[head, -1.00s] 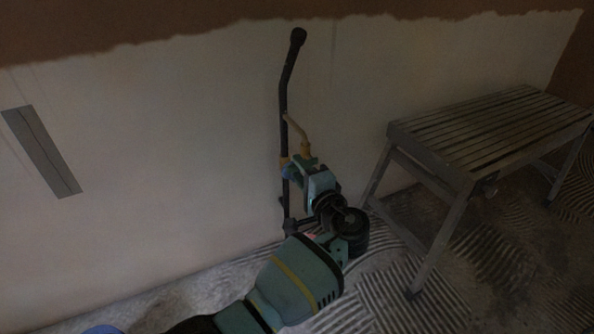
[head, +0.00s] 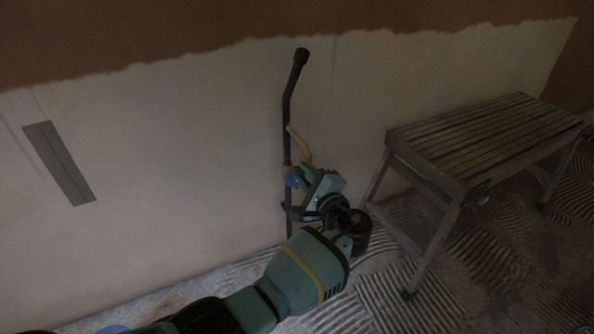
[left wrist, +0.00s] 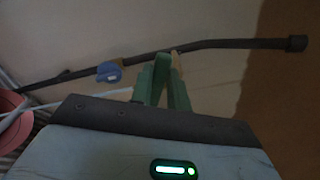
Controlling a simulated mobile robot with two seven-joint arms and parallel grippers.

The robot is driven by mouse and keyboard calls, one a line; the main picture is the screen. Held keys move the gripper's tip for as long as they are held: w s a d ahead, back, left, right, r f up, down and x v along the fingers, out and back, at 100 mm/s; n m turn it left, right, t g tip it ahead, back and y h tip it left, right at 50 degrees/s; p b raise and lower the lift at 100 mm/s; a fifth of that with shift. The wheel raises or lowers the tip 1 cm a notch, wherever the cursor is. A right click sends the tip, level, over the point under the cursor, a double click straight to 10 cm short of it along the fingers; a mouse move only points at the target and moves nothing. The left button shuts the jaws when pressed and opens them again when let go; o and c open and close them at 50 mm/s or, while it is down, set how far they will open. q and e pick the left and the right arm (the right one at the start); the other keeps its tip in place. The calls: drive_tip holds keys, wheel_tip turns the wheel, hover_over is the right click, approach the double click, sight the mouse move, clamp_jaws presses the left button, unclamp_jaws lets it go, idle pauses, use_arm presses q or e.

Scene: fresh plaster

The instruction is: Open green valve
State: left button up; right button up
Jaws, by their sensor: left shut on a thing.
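A dark pipe (head: 287,110) stands upright against the wall, and it runs across the left wrist view (left wrist: 220,44). A blue valve part (head: 290,178) sits on it; it also shows in the left wrist view (left wrist: 110,72), left of my fingers. A tan-yellow curved piece (head: 299,146) stands beside the pipe. My left gripper (head: 306,168) reaches its lower end, its green fingers shut on it; the wrist view shows a bit of tan (left wrist: 177,62) at the fingertips. I cannot pick out a green valve apart from my green fingers. My right gripper is not in view.
A slatted grey bench (head: 480,138) stands to the right of my left gripper. A grey strip (head: 58,163) is on the wall at left. The floor (head: 385,290) is ridged. A pink object (left wrist: 10,108) shows at the left wrist view's edge.

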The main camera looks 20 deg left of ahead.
use_arm(q)
drive_tip(key=m, duration=0.2)
drive_tip(key=shift+w+d+r+m+p, duration=0.25)
drive_tip(key=shift+r+m+p, duration=0.05)
drive_tip(key=shift+r+p, duration=0.1)
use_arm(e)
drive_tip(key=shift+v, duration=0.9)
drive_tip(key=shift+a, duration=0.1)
use_arm(q)
drive_tip(key=m, duration=0.2)
drive_tip(key=w+d+r+m, duration=0.1)
drive_tip(key=m, duration=0.2)
drive_tip(key=w+m, duration=0.1)
drive_tip(key=m, duration=0.2)
drive_tip(key=shift+d+r+p, duration=0.2)
drive_tip(key=shift+d+p, duration=0.1)
drive_tip(key=shift+p, duration=0.1)
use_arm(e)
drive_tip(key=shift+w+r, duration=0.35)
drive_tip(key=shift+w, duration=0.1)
use_arm(q)
drive_tip(key=shift+w+d+m+b, duration=0.15)
drive_tip(key=shift+w+m, duration=0.05)
drive_tip(key=shift+m, duration=0.4)
drive_tip(key=shift+w+d+m+b, duration=0.15)
drive_tip(key=shift+m, duration=0.45)
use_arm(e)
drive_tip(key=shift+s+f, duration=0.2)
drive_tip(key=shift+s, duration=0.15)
